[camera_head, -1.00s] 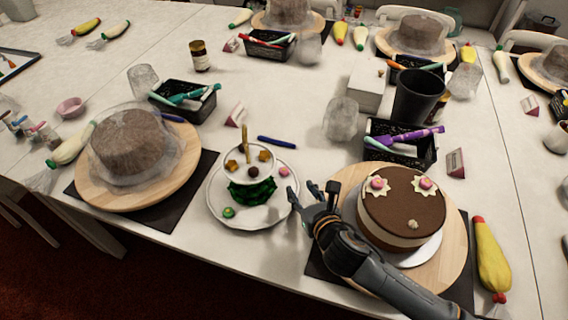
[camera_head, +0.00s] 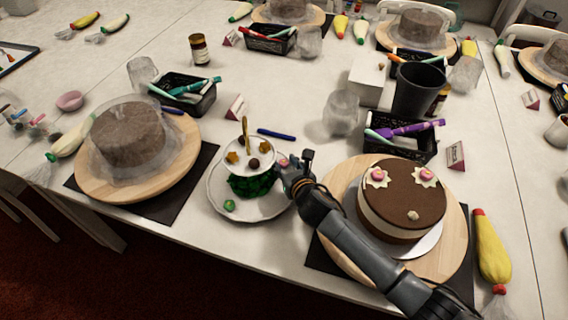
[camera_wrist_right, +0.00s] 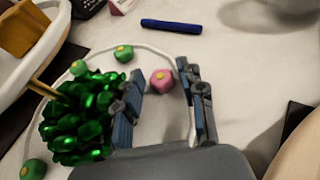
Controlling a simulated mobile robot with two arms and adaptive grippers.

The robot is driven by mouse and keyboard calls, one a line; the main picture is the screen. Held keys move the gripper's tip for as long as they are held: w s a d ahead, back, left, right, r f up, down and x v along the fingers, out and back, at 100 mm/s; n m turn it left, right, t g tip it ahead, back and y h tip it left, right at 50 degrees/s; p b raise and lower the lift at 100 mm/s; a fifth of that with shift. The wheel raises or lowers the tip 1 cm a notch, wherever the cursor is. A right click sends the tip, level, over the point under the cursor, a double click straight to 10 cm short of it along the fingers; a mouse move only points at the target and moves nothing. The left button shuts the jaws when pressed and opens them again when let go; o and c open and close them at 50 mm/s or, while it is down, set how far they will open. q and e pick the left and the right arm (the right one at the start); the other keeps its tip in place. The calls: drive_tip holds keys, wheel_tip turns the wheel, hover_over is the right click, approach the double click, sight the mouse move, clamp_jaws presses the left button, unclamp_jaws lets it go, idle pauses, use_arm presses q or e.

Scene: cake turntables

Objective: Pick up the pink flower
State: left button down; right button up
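The pink flower (camera_wrist_right: 162,82) is a small pink piece with a yellowish centre. It lies near the rim of the white plate (camera_head: 217,203), right of a shiny dark-green cluster (camera_wrist_right: 75,118). In the head view it is mostly hidden by my right gripper (camera_head: 295,167), which is at the plate's right side. In the right wrist view the fingers are apart, one on each side of the flower, which shows in the gap near the fingertips. I cannot tell if either finger touches it. Nothing is held. My left gripper is not in view.
A small tiered stand (camera_head: 234,152) rises from the plate beside the gripper. Green flowers (camera_wrist_right: 124,53) lie on the plate too. A blue pen (camera_wrist_right: 171,26) lies beyond it. The chocolate cake (camera_head: 405,205) with pink-centred flowers stands right, near my right arm.

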drive_tip(key=shift+s+f, duration=0.1)
drive_tip(key=shift+f, duration=0.1)
drive_tip(key=c, duration=0.5)
